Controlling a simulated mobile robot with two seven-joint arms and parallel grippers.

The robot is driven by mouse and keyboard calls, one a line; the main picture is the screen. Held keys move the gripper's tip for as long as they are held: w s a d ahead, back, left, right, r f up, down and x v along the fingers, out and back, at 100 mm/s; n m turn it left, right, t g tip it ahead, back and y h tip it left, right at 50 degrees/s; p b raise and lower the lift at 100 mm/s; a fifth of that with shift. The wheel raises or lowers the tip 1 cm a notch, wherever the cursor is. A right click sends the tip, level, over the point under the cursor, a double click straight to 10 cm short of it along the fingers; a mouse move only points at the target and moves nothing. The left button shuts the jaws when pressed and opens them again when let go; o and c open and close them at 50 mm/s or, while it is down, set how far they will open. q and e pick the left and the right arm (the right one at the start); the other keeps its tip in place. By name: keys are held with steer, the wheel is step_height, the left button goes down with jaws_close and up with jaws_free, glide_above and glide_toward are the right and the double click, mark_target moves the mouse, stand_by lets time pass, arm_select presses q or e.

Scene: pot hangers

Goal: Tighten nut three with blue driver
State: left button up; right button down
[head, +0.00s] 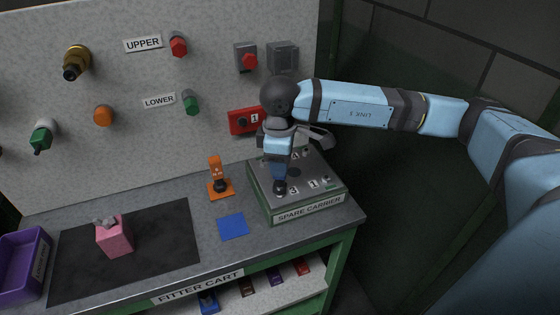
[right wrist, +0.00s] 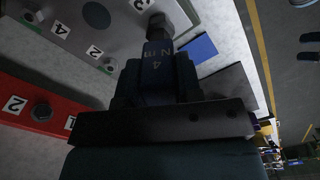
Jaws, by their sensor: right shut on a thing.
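My right gripper (head: 279,160) is shut on the blue driver (head: 278,173). It holds the driver upright, socket down, over the grey spare carrier (head: 260,190). In the head view the label beside the socket reads 3 (head: 293,189). The nut under the socket is hidden, and I cannot tell whether the socket is seated. My left gripper is not in view.
An orange driver (head: 215,168) stands in an orange holder left of the carrier. A blue square (head: 232,226) lies in front. A pink block (head: 114,238) stands on a black mat (head: 165,235). A red block (head: 238,122) is on the wall behind. Bare bench lies around the blue square.

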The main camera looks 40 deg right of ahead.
steer(key=shift+f+b, duration=0.65)
